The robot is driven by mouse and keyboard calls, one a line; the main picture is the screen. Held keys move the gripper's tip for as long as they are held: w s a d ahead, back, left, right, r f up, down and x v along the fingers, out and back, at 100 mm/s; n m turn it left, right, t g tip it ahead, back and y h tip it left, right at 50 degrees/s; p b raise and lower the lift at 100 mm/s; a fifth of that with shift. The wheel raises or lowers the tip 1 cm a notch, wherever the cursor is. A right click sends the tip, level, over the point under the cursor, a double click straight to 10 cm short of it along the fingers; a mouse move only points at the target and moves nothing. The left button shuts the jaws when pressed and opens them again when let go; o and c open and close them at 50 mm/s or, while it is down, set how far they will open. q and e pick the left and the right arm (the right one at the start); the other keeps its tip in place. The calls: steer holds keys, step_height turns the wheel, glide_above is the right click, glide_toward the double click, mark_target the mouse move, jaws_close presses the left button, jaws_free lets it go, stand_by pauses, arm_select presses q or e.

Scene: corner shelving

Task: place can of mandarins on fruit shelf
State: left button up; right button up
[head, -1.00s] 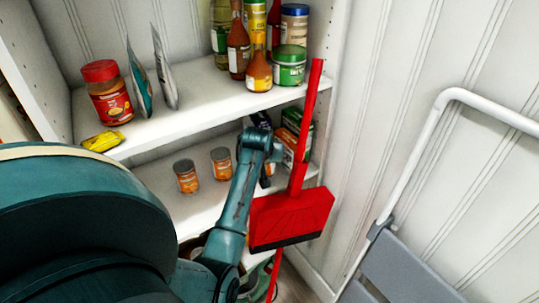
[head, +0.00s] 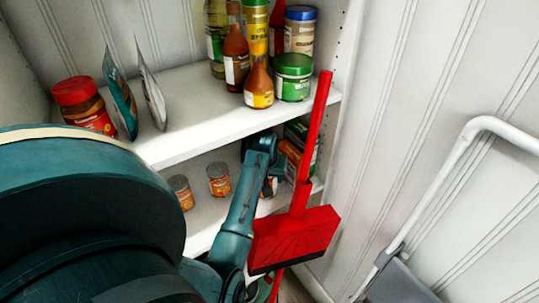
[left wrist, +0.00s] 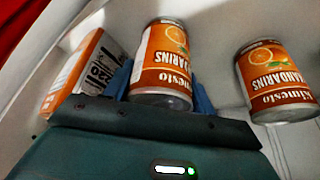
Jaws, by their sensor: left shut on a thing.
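My left gripper (left wrist: 162,90) is shut on a can of mandarins (left wrist: 164,55), an orange-and-white labelled can between its blue fingers. A second mandarins can (left wrist: 277,82) stands to the right in the left wrist view, apart from the gripper. In the head view two small orange cans (head: 218,179) (head: 181,191) stand on the lower shelf, left of my arm. My right gripper is not in view.
Boxes (head: 298,150) stand behind my wrist on the lower shelf; one box (left wrist: 78,72) is close beside the gripper. A red broom (head: 293,235) stands before the shelf's right end. The upper shelf (head: 195,132) holds jars, bottles and pouches. A folded stepladder (head: 430,195) is at right.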

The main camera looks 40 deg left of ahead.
arm_select(q)
steer(key=shift+f, duration=0.15)
steer(key=shift+s+d, duration=0.1)
steer(key=o, duration=1.2)
steer(key=shift+f, duration=0.1)
